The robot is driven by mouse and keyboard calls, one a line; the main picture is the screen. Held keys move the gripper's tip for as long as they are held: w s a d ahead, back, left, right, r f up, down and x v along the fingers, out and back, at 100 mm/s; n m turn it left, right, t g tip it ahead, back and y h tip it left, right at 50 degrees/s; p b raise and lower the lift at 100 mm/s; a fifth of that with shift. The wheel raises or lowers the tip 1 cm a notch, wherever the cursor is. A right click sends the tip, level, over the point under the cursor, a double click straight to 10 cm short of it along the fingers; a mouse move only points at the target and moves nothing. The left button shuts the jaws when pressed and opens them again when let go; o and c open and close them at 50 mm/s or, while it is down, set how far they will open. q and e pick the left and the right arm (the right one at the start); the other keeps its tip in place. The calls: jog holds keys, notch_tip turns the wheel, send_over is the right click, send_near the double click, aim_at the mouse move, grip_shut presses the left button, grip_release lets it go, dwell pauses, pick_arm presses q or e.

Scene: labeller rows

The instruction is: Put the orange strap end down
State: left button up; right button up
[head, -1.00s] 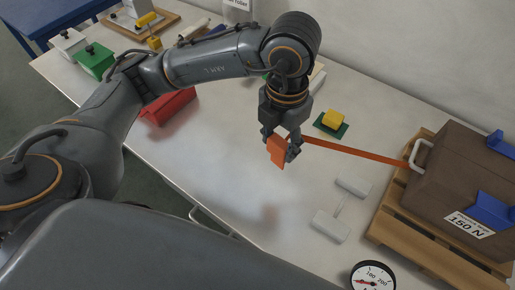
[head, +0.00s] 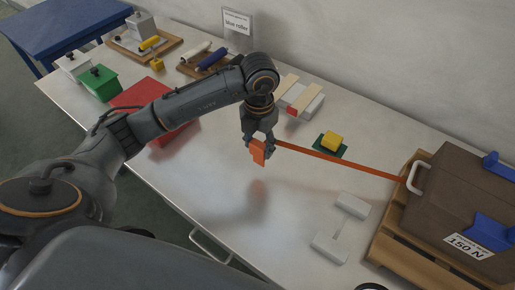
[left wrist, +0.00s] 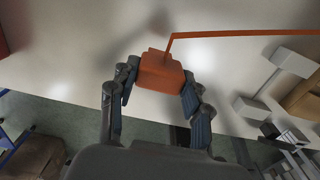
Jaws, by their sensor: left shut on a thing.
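My left gripper (head: 261,145) is shut on the orange strap end (head: 258,156) and holds it above the white table. In the left wrist view the orange strap end (left wrist: 161,72) sits between the two fingers of the left gripper (left wrist: 160,85). The orange strap (head: 340,160) runs taut to the right, to the white handle of a brown case (head: 450,205) marked 150 N. My right gripper is in neither view.
The brown case stands on a wooden pallet (head: 385,240). A white H-shaped piece (head: 340,229), a yellow block (head: 332,140) on a green base and a red box (head: 150,97) stand on the table (head: 215,185). The table's middle front is clear.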

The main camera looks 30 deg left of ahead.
aim_at(257, 152)
pick_arm(q)
jog(key=shift+w+a+f, duration=0.15)
jog(key=shift+a+f, duration=0.1)
jog(key=shift+f, duration=0.05)
notch_tip(257, 152, down, 3)
jog(key=shift+w+a+f+p, duration=0.1)
jog(key=shift+a+p, duration=0.05)
jog(key=shift+p, duration=0.65)
jog(key=shift+f, duration=0.15)
jog(key=shift+f, duration=0.1)
jog(key=shift+f+b, duration=0.3)
jog(key=shift+b, duration=0.15)
jog(key=o, duration=1.3)
jog(key=shift+r, duration=0.1)
jog(key=shift+r, duration=0.1)
